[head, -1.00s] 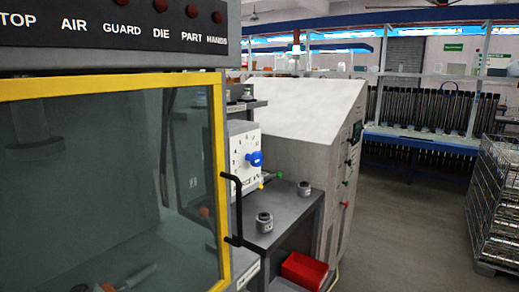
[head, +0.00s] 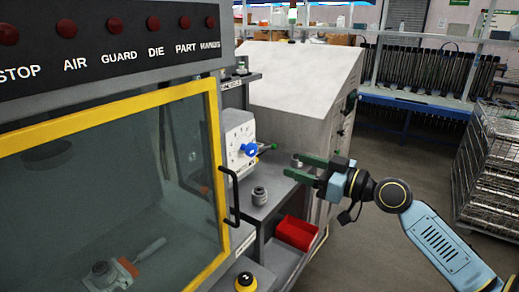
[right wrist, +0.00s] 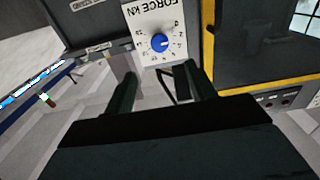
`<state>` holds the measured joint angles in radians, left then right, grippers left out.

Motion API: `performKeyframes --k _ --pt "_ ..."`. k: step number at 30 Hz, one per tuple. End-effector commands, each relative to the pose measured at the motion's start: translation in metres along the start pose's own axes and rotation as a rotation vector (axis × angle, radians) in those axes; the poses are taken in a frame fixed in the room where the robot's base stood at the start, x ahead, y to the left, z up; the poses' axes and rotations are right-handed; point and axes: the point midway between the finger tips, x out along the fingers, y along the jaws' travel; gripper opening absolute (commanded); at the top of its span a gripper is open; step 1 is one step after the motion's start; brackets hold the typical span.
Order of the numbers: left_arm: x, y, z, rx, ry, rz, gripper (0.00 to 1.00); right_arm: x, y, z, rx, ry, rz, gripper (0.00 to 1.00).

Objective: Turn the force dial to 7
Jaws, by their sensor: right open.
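The force dial is a blue knob (head: 249,150) on a white panel (head: 236,130) beside the yellow-framed guard door. In the right wrist view the blue knob (right wrist: 158,43) sits within a ring of small numerals, under the words FORCE KN. The number it points at is too small to tell. My right gripper (head: 295,165) is open and empty, to the right of the knob and apart from it. In the right wrist view its two dark fingers (right wrist: 159,75) are spread, with the knob ahead between them. My left gripper is not in view.
The guard door's black handle (head: 232,195) stands just left of the panel. A grey shelf (head: 275,204) below holds small round metal parts (head: 259,195). A red bin (head: 296,233) sits under it, and a yellow-based button (head: 246,281) is at the bottom.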

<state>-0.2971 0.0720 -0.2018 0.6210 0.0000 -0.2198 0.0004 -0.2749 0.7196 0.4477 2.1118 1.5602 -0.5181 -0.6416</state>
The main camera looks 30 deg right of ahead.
Motion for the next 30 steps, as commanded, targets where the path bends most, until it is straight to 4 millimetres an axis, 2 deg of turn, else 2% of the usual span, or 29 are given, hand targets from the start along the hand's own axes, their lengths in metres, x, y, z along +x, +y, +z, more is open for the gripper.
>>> performKeyframes --k 18,24,30 --pt "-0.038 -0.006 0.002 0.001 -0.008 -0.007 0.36 0.1 0.001 -0.002 0.003 0.001 0.002 0.56" --pt "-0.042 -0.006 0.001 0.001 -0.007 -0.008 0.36 0.117 0.001 0.0 0.002 0.0 0.002 0.56" --pt "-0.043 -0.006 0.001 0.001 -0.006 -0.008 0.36 0.121 0.001 0.001 0.001 -0.002 0.002 0.56"
